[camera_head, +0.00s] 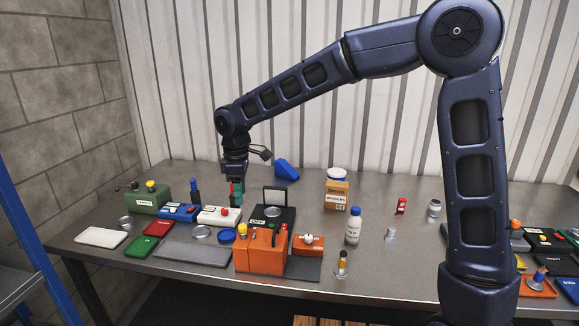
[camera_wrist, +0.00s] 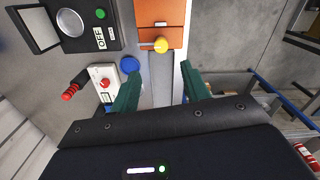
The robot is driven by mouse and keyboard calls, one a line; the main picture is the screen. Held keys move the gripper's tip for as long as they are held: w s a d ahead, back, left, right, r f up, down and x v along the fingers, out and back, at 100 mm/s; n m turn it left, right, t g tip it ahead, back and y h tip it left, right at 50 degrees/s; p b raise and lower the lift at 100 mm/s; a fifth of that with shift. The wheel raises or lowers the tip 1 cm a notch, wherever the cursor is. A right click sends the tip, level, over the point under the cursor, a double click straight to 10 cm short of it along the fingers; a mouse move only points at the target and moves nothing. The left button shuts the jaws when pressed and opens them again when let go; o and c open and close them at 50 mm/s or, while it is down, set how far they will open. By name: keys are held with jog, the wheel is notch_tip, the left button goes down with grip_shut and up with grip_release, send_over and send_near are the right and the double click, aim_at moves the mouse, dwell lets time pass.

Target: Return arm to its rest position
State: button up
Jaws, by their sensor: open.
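My arm reaches from the right side across the table to the left in the head view. My gripper (camera_head: 236,193) points down above the left part of the table, close to the white box with a red button (camera_head: 219,215). In the wrist view my gripper (camera_wrist: 158,85) has its two green fingers spread apart, with nothing between them. Past the fingers lie the white box with the red button (camera_wrist: 104,80), a blue round lid (camera_wrist: 129,64) and a grey mat (camera_wrist: 161,75). Whether the fingers touch anything cannot be told from the head view.
The metal table (camera_head: 400,270) holds several items. Near my gripper are an orange box (camera_head: 258,254), a black box with a raised lid (camera_head: 268,220), a green box (camera_head: 147,200) and a blue box (camera_head: 178,213). A white bottle (camera_head: 353,228) and carton (camera_head: 336,196) stand mid-table. A corrugated wall is behind.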

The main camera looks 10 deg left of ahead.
jog(key=w+d+r+m+t, duration=0.1)
jog(key=w+d+r+m, duration=0.15)
jog(key=d, duration=0.75)
jog(key=w+d+r+m+t, duration=0.15)
jog(key=d+m, duration=0.25)
jog(key=d, duration=0.6)
jog(key=w+d+r+m, duration=0.2)
jog(key=d+r+m, duration=0.1)
jog(key=d, duration=0.7)
jog(key=s+d+m+t, duration=0.1)
jog(key=s+d+m, duration=0.4)
jog(key=d, duration=0.7)
jog(key=s+d+f+m+t, duration=0.1)
jog(key=s+d+m, duration=0.4)
jog(key=d, duration=0.7)
jog(key=shift+s+f+m, duration=0.3)
jog(key=shift+s+m, duration=0.05)
jog(key=shift+s, duration=0.55)
